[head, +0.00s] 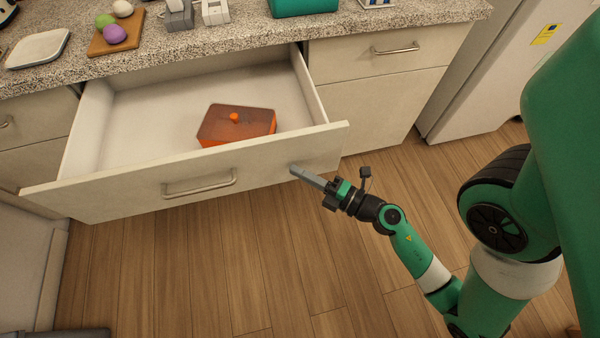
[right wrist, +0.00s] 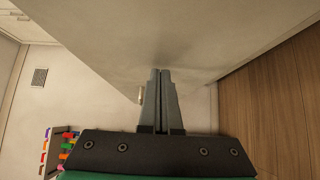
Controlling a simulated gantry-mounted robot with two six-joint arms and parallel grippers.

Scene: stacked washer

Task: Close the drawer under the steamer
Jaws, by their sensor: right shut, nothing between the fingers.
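The pale drawer (head: 110,195) under the speckled counter is pulled well out. Its front carries a metal bar handle (head: 200,184). My right gripper (head: 295,171) is shut and empty, with its fingertips at the right part of the drawer front, right of the handle. In the right wrist view the closed fingers (right wrist: 160,74) point at the pale drawer front (right wrist: 150,35), very near or touching; I cannot tell which. No steamer can be clearly identified; things on the counter are cut off by the top edge. My left gripper is not in view.
An orange box (head: 237,127) with a brownish lid lies inside the drawer. The counter (head: 250,36) holds a wooden board (head: 117,38) with small round items and a cut-off teal object (head: 303,6). A shut drawer (head: 375,52) is at the right. Wooden floor (head: 240,270) lies clear in front.

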